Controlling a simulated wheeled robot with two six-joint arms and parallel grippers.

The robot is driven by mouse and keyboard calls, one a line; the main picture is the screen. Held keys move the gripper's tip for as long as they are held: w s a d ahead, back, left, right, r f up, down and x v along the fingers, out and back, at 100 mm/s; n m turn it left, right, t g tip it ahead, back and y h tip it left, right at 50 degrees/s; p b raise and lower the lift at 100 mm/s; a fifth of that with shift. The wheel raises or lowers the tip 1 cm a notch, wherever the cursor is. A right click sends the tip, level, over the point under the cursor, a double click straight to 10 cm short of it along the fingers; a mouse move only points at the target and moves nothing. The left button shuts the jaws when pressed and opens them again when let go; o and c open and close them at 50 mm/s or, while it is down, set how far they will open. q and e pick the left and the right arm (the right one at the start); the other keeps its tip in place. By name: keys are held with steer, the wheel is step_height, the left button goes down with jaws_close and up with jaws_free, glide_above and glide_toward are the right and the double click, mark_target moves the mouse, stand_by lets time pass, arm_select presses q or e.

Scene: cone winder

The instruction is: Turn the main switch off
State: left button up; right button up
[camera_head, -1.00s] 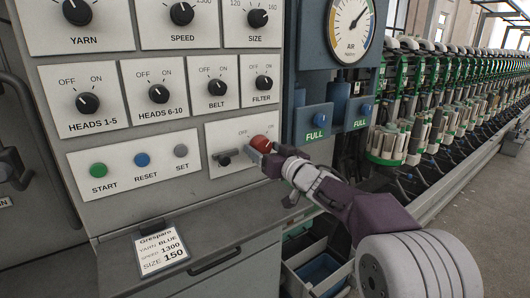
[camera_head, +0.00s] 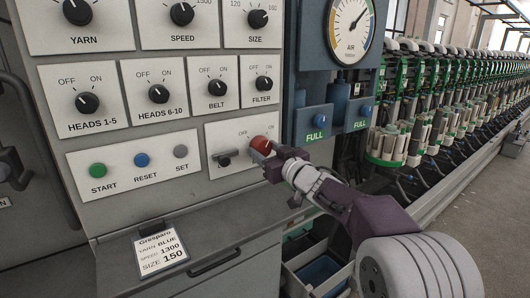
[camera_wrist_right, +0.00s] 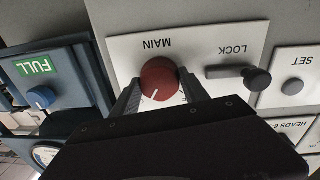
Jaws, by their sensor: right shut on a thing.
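The main switch is a red round knob (camera_head: 261,145) on a white plate with OFF and ON above it. In the right wrist view the panel appears upside down, and the red knob (camera_wrist_right: 158,78) sits beside the word MAIN. Its white mark points down and slightly left there. My right gripper (camera_head: 268,152) is at the knob, its fingers (camera_wrist_right: 160,92) on either side, shut on it. The gripper body hides the OFF and ON labels in the wrist view. My left gripper is not in view.
A dark lock lever (camera_wrist_right: 256,79) is beside the knob on the same plate; it also shows in the head view (camera_head: 224,159). Start, reset and set buttons (camera_head: 141,160) are further left. Blue FULL boxes (camera_head: 313,123) stand close on the right.

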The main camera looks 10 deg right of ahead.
steer(key=n+b, duration=0.1)
steer(key=n, duration=0.3)
steer(key=shift+f+n, duration=0.15)
steer(key=shift+n, duration=0.15)
steer(key=n+b, duration=0.1)
steer(key=n, duration=0.3)
steer(key=shift+d+y, duration=0.1)
steer(key=shift+y, duration=0.3)
steer(key=n+b, duration=0.1)
steer(key=n, duration=0.2)
steer(key=shift+n+b, duration=0.3)
steer(key=shift+n+y+b, duration=0.3)
steer(key=shift+n+b, duration=0.2)
steer(key=shift+n, duration=1.4)
steer(key=o, duration=1.4)
steer(key=shift+c, duration=0.2)
steer(key=shift+d, duration=0.1)
